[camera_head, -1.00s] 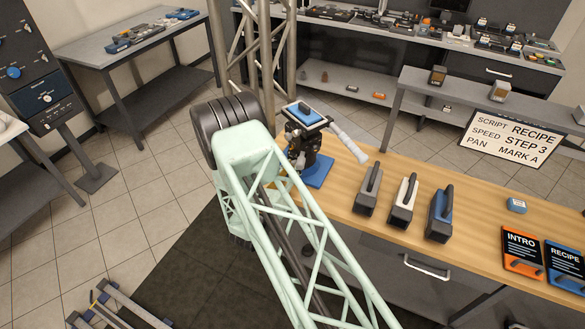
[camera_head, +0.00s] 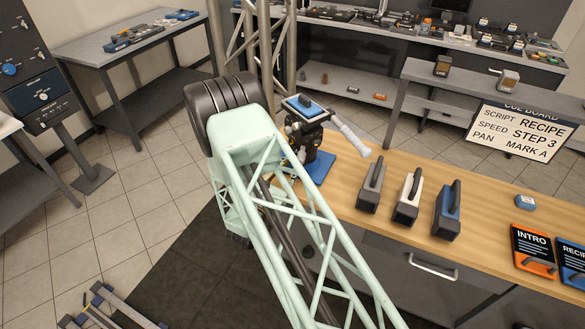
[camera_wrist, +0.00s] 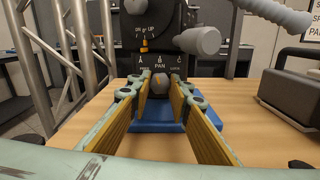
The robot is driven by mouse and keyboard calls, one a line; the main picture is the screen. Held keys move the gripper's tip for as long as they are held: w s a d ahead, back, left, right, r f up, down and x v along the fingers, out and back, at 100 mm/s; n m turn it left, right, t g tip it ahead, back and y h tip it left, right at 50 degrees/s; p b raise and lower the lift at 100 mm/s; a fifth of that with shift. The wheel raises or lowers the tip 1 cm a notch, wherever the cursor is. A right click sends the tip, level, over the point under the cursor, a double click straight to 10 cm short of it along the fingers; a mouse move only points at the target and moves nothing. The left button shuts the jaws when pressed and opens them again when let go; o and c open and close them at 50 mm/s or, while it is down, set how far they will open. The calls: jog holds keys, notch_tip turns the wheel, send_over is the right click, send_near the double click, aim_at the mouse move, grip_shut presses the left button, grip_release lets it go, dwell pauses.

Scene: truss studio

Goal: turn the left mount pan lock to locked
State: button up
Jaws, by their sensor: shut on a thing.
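The left mount (camera_head: 308,135) is a black camera head with a blue top plate and a pale grey handle, standing on a blue base at the left end of the wooden bench. The mark looks roughly upright; the small end labels are hard to read. My gripper (camera_wrist: 160,92) has its yellow-padded fingers on either side of the knob and is shut on it. In the head view, my arm hides the gripper.
Grey, white and blue handled blocks (camera_head: 408,198) stand on the bench (camera_head: 335,196) right of the mount. A truss post (camera_wrist: 75,50) rises close on the left in the wrist view. The mount's grey handle (camera_wrist: 245,12) sticks out above right of my gripper.

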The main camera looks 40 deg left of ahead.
jog(key=m+b, duration=0.7)
jog(key=shift+f+b, duration=0.2)
jog(key=shift+b, duration=0.15)
jog(key=m+b, duration=0.4)
jog(key=b, duration=0.1)
jog(key=shift+r+m+b, duration=0.15)
jog(key=shift+m+b, duration=0.75)
jog(key=o, duration=0.8)
jog(key=shift+o, duration=0.2)
jog(key=shift+r, duration=0.1)
jog(key=shift+s, duration=0.15)
